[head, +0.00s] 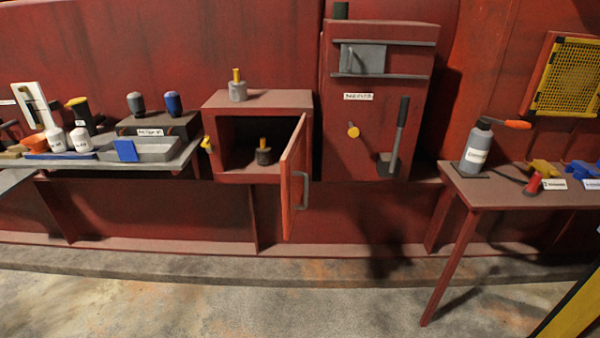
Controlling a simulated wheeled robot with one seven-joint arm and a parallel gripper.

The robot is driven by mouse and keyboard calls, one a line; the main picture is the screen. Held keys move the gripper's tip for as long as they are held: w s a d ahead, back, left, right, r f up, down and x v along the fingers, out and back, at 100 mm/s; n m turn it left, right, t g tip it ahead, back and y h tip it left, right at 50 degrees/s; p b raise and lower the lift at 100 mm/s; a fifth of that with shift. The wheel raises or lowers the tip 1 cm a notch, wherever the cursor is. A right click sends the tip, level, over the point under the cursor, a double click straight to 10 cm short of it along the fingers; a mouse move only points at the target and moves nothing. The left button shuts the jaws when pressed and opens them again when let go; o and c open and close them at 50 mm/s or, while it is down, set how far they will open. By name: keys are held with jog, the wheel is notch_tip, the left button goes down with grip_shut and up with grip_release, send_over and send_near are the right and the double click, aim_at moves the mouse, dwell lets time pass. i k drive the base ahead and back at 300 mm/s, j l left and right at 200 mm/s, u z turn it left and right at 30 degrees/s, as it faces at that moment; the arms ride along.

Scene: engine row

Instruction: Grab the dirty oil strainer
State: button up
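An open red box (217,172) stands at the middle of the wall, its door (294,170) swung out toward me on the right side. Inside sits a dark, short cylinder with an orange-yellow stem (264,156); by its dark colour it looks like the dirty oil strainer. A similar lighter grey cylinder with a yellow stem (238,91) stands upright on top of the box. I see no label on either. My gripper is not in view.
The door with its grey handle (302,190) juts out right of the opening. A tall red cabinet (375,120) with a lever stands to the right. A left bench holds bottles and a grey tray (165,150); a right table (500,190) holds an oil can. The floor in front is clear.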

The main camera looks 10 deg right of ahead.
aim_at(264, 152)
jog(key=i+j+z, duration=0.5)
jog(key=i+j, duration=1.95)
